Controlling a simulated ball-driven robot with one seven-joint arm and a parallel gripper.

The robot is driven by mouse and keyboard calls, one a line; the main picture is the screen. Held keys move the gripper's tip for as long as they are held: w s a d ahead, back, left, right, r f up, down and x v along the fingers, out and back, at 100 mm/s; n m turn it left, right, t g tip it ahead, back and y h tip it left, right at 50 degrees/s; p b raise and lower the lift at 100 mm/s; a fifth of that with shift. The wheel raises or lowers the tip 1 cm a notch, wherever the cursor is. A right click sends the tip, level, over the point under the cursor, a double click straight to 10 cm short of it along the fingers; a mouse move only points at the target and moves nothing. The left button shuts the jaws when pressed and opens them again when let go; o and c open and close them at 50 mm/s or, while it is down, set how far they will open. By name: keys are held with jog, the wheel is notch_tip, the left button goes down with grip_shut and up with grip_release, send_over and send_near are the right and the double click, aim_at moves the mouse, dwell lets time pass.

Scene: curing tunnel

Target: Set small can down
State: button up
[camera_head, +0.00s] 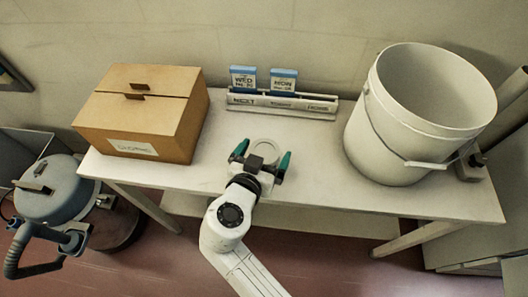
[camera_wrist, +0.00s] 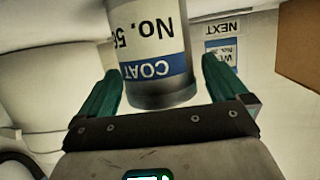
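The small can (camera_wrist: 152,45) is white with a blue band marked COAT and "No. 5" lettering. In the wrist view it lies between my gripper's two green fingers, with a narrow gap on the right side; its label appears upside down. In the head view its pale round top (camera_head: 267,146) shows over the middle of the table (camera_head: 320,185), partly hidden by my gripper (camera_head: 262,161). The fingers stand wide on either side of it. My gripper also shows in the wrist view (camera_wrist: 160,85). The can's base is hidden, so I cannot tell whether it touches the table.
A cardboard box (camera_head: 150,115) sits at the table's left. A white rack (camera_head: 280,105) with two blue-topped cards stands at the back. A large white bucket (camera_head: 385,140) stands at the right. A grey canister machine (camera_head: 55,190) is on the floor at left. Bare tabletop lies around the can.

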jog(key=shift+r, duration=0.1)
jog(key=shift+s+a+r, duration=0.1)
jog(key=shift+s, duration=0.05)
jog(key=v, duration=1.1)
jog(key=shift+s+b, duration=0.3)
jog(key=shift+b, duration=0.05)
jog(key=shift+r, duration=0.15)
jog(key=shift+c, duration=0.3)
dwell(0.8)
